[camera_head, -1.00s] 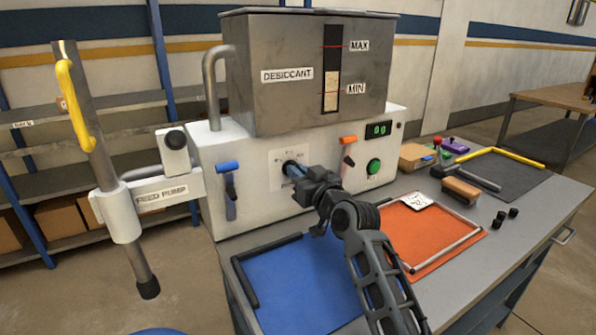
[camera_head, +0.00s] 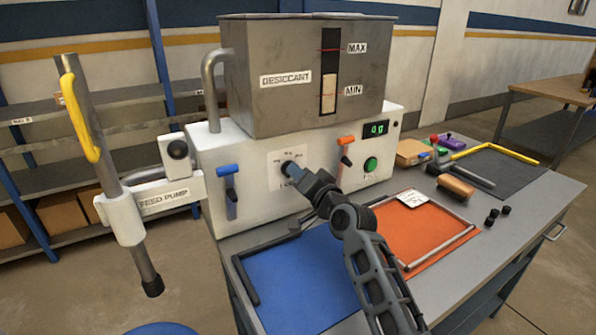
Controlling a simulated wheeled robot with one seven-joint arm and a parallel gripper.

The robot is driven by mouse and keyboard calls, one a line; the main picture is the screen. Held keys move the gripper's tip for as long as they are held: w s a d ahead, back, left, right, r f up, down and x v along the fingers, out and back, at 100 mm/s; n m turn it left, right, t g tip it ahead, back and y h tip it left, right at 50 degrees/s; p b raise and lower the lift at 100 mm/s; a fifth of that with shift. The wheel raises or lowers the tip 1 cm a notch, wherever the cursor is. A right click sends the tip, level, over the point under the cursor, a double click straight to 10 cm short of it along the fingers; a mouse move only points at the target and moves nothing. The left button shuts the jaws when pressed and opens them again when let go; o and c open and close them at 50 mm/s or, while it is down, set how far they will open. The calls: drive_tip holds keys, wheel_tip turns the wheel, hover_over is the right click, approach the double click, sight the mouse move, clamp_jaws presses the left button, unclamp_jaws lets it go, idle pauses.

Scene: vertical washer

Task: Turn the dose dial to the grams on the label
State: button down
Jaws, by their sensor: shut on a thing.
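The dose dial (camera_head: 288,167) is a dark round knob on a white scale plate on the front of the white machine (camera_head: 255,205). My gripper (camera_head: 296,177) reaches it from the lower right and is shut on it. My gripper hides much of the dial and the lower right of its scale, and the scale marks are too small to read. The green display (camera_head: 376,128) at the right seems to read 40. A white label card (camera_head: 412,198) lies at the back of the orange mat; its printing is too small to read surely.
A blue lever (camera_head: 229,180) stands left of the dial; an orange lever (camera_head: 345,150) and green button (camera_head: 370,165) stand right. The desiccant hopper (camera_head: 280,105) is above. The blue mat (camera_head: 295,280) lies below my arm.

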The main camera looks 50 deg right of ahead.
drive_tip(key=shift+m, duration=0.4)
drive_tip(key=c, duration=1.2)
unclamp_jaws()
drive_tip(key=shift+o, duration=0.2)
drive_tip(key=v, duration=0.8)
drive_tip(key=shift+b, duration=0.4)
drive_tip(key=shift+w, duration=0.1)
